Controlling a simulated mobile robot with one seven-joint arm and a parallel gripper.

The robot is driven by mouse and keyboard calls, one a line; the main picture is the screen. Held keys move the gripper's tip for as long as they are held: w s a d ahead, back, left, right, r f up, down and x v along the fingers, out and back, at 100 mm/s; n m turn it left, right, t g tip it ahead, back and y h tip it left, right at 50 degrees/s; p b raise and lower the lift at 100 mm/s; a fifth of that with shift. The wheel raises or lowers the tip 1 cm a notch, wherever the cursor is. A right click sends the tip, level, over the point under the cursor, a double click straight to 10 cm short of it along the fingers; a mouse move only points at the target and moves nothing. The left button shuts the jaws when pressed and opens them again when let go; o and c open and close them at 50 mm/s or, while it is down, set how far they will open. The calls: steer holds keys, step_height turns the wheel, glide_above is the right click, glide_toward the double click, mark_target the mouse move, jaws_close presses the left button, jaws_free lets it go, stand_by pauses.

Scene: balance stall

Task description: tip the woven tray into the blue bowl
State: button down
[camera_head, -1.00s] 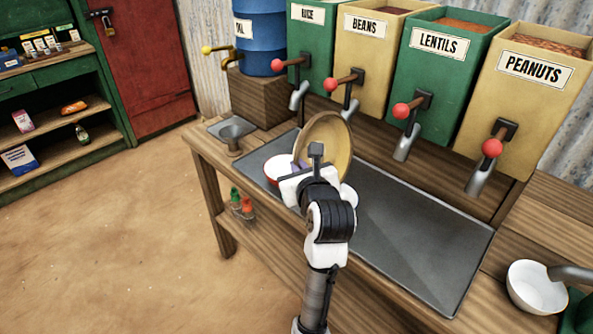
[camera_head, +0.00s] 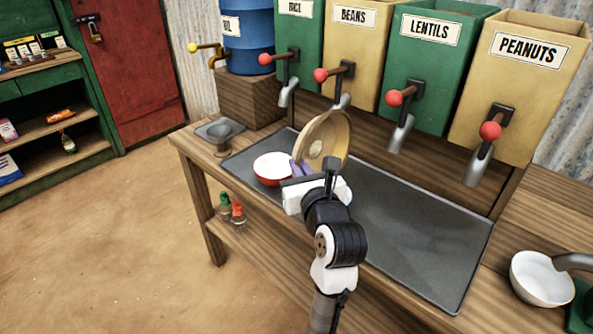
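The round woven tray (camera_head: 337,133) is steeply tilted, almost on edge, above the metal counter sheet, with its tan inner face toward me. A small pale patch shows on that face; I cannot tell what it is. My gripper (camera_head: 300,168) has its purple fingers at the tray's lower left rim and appears shut on it, though the wrist partly hides the contact. A bowl with a red outside and white inside (camera_head: 271,167) stands just left of the fingers. I see no blue bowl; one may be hidden behind my arm or the tray.
Dispensers for beans (camera_head: 357,60), lentils (camera_head: 432,60) and peanuts (camera_head: 520,80) line the back, their spouts overhanging the counter. A white bowl (camera_head: 530,285) stands at the right. A metal funnel (camera_head: 221,135) is at the left end. The dark metal sheet (camera_head: 430,235) is clear at right.

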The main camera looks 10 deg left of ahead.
steer(key=shift+s+d+f+m+t+y+b, duration=0.15)
steer(key=shift+s+d+m+t+b, duration=0.55)
steer(key=shift+b, duration=0.65)
steer(key=shift+s+d+f+m+t+y+b, duration=0.15)
steer(key=shift+s+d+m+t+b, duration=0.35)
steer(key=shift+d+t+b, duration=0.65)
steer(key=shift+s+d+f+m+t+y+b, duration=0.15)
steer(key=shift+s+d+m+t+b, duration=0.4)
steer(key=shift+b, duration=1)
steer(key=shift+s, duration=0.1)
